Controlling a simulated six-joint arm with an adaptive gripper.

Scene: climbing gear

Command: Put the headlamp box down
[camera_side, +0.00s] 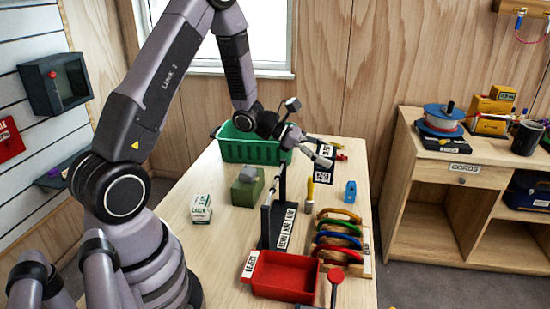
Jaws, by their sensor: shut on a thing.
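My gripper (318,157) is at the far part of the table, to the right of the green basket (262,150), angled down to the right. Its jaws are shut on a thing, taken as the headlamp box. It is small and mostly hidden by the jaws and the dark labelled stand (328,172) behind, so its shape and whether it touches anything cannot be told.
A green block (247,191) with a grey piece on top and a white carton (201,209) stand left. A dark upright stand (268,226), coloured carabiners on a rack (340,235) and a red tray (281,276) are nearer. A side cabinet (465,155) stands right.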

